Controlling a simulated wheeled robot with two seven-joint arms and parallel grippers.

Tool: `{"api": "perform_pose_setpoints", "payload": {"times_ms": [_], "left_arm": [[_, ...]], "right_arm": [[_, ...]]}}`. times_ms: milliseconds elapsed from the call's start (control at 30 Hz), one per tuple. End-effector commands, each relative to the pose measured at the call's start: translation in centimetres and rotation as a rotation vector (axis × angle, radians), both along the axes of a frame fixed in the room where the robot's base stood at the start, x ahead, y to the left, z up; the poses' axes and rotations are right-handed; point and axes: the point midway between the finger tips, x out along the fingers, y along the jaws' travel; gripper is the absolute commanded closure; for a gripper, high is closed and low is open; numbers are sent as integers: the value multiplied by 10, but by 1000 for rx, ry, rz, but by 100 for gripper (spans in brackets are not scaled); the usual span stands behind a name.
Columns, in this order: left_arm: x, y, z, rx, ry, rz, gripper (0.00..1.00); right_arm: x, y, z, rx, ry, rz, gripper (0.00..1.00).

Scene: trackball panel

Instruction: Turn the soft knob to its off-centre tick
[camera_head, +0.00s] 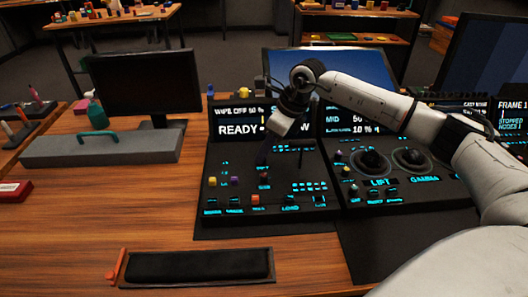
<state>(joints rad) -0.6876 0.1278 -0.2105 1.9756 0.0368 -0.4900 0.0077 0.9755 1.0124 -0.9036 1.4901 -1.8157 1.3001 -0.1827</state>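The black control panel (225,217) lies on the wooden desk with small cyan labels, too small to read surely. It carries a yellow knob (212,181), a purple knob (234,181) and a dark-and-orange control (264,176). I cannot tell which is the soft knob, and no tick can be made out. My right gripper (266,157) reaches down over the panel, just above the dark-and-orange control. Its fingers are dark and blurred, so contact and opening cannot be told. My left gripper is not in view.
A screen (236,122) reading "READY" stands behind the panel, partly covered by my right arm. A second panel with two trackballs (372,162) lies to the right. A grey case (100,148), a monitor (146,82) and a black wrist rest (198,265) are left and in front.

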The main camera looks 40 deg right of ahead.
Motion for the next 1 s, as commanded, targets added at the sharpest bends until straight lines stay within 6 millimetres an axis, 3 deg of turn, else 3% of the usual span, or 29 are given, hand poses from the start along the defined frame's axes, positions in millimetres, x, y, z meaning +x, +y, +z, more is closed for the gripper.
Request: {"api": "perform_pose_setpoints", "payload": {"times_ms": [200, 467, 700, 1000], "left_arm": [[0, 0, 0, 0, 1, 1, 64], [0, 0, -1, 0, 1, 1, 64], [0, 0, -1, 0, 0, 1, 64], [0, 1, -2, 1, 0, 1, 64]], "right_arm": [[5, 4, -16, 1, 0, 0, 64], [6, 4, -17, 1, -1, 0, 64], [6, 4, -16, 1, -1, 0, 100], [6, 3, -16, 1, -2, 28, 100]]}}
